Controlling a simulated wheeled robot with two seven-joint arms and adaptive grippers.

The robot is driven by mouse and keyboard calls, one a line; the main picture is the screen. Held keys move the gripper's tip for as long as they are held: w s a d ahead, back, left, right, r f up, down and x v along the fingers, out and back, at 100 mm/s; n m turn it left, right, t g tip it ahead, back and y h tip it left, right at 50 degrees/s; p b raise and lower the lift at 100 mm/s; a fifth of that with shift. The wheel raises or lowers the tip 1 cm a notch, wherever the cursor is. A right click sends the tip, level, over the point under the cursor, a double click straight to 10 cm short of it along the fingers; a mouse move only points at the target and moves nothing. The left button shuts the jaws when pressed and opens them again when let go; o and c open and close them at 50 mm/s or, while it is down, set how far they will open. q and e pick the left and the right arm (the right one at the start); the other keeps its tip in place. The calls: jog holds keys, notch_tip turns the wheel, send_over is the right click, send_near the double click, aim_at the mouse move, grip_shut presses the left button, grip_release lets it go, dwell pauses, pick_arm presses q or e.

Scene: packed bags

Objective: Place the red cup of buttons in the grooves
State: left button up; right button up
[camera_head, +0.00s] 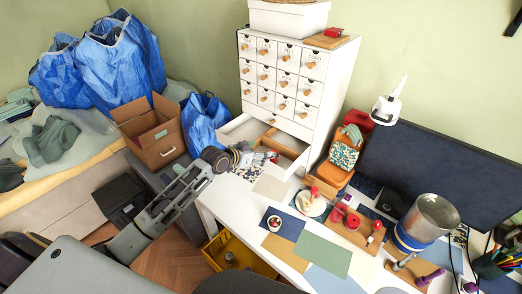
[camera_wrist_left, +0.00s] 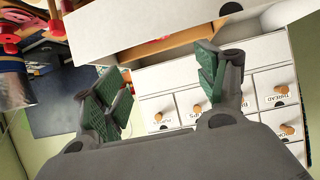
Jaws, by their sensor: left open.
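A small cup with reddish and pale contents (camera_head: 274,222) stands on a dark blue sheet on the white desk; it looks like the cup of buttons, but it is too small to be sure. A tan wooden board (camera_head: 362,238) to its right carries several red round items; I cannot make out grooves in it. My left gripper (camera_head: 232,157) is over the desk's left end near the open drawer, up and left of the cup and apart from it. In the left wrist view it (camera_wrist_left: 165,92) is open, with nothing between its green-padded fingers.
A white drawer cabinet (camera_head: 285,75) stands at the back with an open drawer (camera_head: 240,131). A metal pot (camera_head: 432,217), white lamp (camera_head: 386,108) and dark monitor (camera_head: 440,165) crowd the right. A green sheet (camera_head: 322,255) lies flat. A yellow crate (camera_head: 215,255) is below the desk.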

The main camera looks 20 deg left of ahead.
pick_arm(q)
jog(key=shift+v, duration=0.8)
dwell(0.8)
